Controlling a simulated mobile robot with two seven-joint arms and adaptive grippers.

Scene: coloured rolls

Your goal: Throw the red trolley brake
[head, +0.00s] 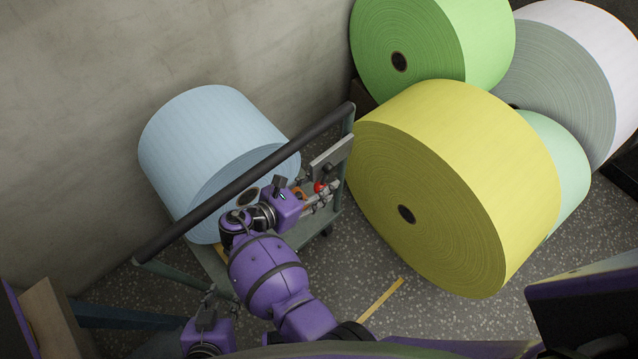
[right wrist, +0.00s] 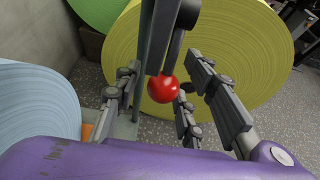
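The red brake knob (head: 319,187) sits at the end of a dark lever on the trolley (head: 335,205), by its right upright. It also shows in the right wrist view (right wrist: 163,89), hanging below the dark lever (right wrist: 174,45). My right gripper (head: 322,197) is at the knob. In the right wrist view my right gripper (right wrist: 168,95) is open, with its fingers on either side of the knob; I cannot tell whether they touch it. My left gripper (head: 208,296) is low at the left, apart from the knob, and its finger gap is unclear.
A light blue roll (head: 205,130) lies on the trolley behind its dark handle bar (head: 240,182). A yellow roll (head: 470,150) stands close on the right, with green (head: 480,40) and white (head: 590,60) rolls behind. Speckled floor (head: 360,265) is free in front of the yellow roll.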

